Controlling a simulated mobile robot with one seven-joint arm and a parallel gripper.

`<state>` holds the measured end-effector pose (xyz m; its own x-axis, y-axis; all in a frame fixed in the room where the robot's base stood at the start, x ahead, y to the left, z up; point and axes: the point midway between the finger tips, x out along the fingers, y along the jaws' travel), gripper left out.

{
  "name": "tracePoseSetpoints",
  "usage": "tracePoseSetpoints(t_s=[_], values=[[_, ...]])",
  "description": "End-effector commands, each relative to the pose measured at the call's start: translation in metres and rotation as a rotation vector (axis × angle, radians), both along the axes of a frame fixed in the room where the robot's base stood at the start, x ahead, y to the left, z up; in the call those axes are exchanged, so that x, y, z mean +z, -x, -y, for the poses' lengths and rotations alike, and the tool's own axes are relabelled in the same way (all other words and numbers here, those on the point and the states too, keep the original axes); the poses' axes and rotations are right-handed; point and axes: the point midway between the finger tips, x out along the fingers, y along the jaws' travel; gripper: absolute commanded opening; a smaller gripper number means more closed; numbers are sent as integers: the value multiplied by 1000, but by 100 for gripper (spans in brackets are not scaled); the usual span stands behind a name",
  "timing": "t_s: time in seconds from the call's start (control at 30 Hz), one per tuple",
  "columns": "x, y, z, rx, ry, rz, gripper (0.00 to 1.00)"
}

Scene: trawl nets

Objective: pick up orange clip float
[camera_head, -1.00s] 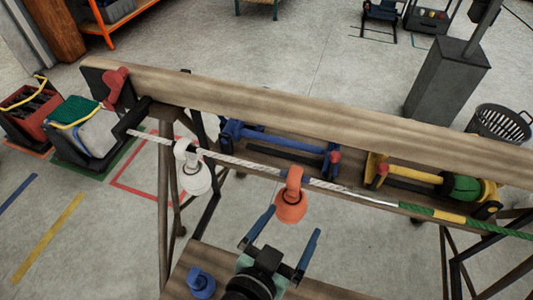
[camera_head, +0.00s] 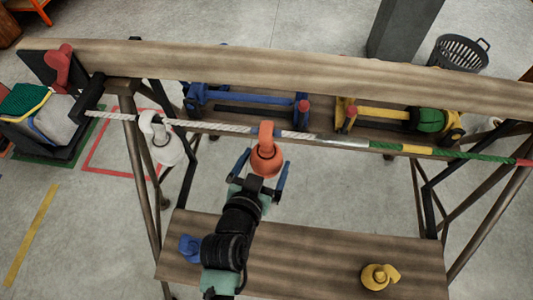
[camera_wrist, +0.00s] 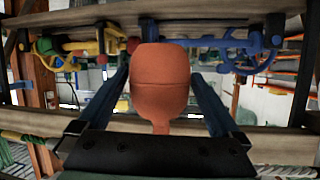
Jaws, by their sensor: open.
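The orange clip float (camera_head: 266,157) hangs from the rope (camera_head: 225,128) by its clip, near the middle of the rope. My gripper (camera_head: 262,166) is open, with its blue fingers on either side of the float's body. In the wrist view the float (camera_wrist: 160,82) stands between the two fingers (camera_wrist: 158,88), with a visible gap on the right side. The clip's hold on the rope shows in the head view only.
A white float (camera_head: 165,148) hangs on the rope to the left. A blue float (camera_head: 190,248) and a yellow float (camera_head: 379,277) lie on the lower shelf (camera_head: 310,262). Blue and yellow racks stand behind the rope, under the wooden beam (camera_head: 290,72).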

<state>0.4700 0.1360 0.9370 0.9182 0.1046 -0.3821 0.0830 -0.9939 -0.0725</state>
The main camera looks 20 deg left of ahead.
Motion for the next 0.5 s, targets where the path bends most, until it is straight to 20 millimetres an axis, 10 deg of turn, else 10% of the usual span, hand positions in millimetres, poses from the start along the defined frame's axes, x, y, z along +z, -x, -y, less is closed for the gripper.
tracePoseSetpoints(t_s=[0.5], values=[[-15, -35, -4, 1, 0, 1, 100]])
